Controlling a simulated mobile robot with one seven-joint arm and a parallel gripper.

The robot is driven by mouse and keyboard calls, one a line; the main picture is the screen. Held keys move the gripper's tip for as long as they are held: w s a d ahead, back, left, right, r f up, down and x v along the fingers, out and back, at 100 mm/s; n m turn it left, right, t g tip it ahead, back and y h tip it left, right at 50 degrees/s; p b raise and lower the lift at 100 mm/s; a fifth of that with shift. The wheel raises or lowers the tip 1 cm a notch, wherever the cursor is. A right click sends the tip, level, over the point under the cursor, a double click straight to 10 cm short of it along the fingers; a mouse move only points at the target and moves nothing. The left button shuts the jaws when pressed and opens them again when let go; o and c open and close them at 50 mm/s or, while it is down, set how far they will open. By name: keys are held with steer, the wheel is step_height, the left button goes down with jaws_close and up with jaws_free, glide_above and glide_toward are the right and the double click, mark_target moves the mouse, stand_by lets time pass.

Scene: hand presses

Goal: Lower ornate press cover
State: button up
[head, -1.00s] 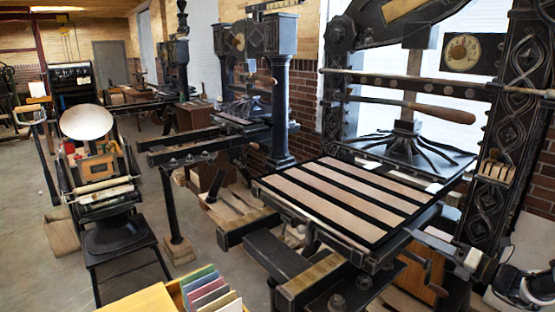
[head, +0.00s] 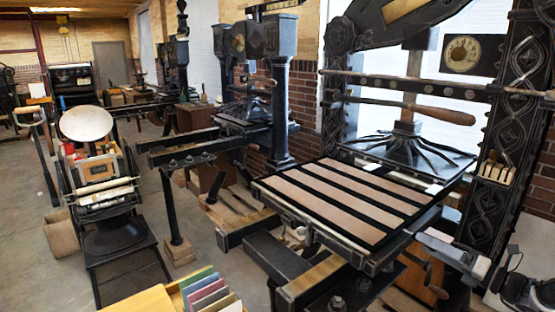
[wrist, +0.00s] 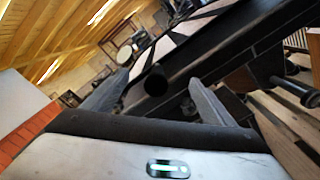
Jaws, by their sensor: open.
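The ornate press has carved black columns (head: 491,130) at the right of the head view. Its striped wood-and-black panel (head: 345,198) lies flat on the press bed; I cannot tell for sure whether this is the cover. My gripper (head: 428,241) is at the bed's front right corner, small and partly unclear there. In the wrist view my gripper (wrist: 157,92) has its two fingers spread apart. A dark round bar end (wrist: 154,79) shows between them against a long dark beam (wrist: 225,48). I cannot tell whether the fingers touch it.
A wooden-handled bar (head: 430,112) crosses the ornate press above the bed. A second press (head: 282,105) stands behind it, and a small press with a round disc (head: 86,123) is at left. A box of coloured cards (head: 205,290) is at the front. Floor shows at left.

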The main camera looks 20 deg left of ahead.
steer(key=v, duration=0.6)
steer(key=shift+p, duration=0.4)
